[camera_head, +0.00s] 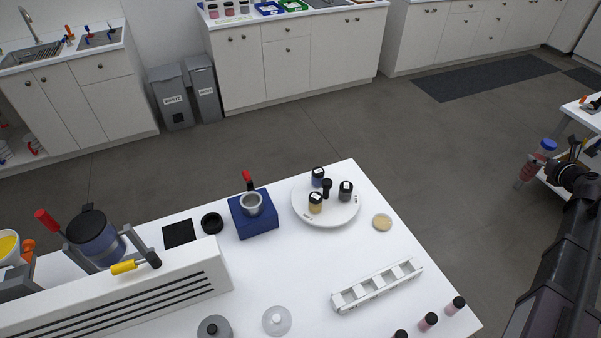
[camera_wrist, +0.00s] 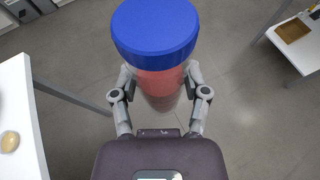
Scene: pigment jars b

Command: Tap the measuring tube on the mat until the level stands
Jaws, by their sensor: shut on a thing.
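The measuring tube (camera_head: 530,169) has a blue cap and pinkish-red contents, and it is tilted in the head view. My gripper (camera_head: 549,166) is shut on it at the far right, off the white table and above the floor. In the wrist view the tube (camera_wrist: 158,92) stands between both fingers of my gripper (camera_wrist: 160,98), with the blue cap towards the camera. The level of the contents cannot be made out clearly. A flat black square (camera_head: 179,233), which looks like the mat, lies bare on the table's left half.
The white table (camera_head: 300,265) holds a blue block (camera_head: 254,222) with a metal cup, a round white tray (camera_head: 339,218) with several jars, a white rack (camera_head: 377,286) and a yellow disc (camera_head: 382,222). A white side table (camera_head: 578,112) stands at the right edge.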

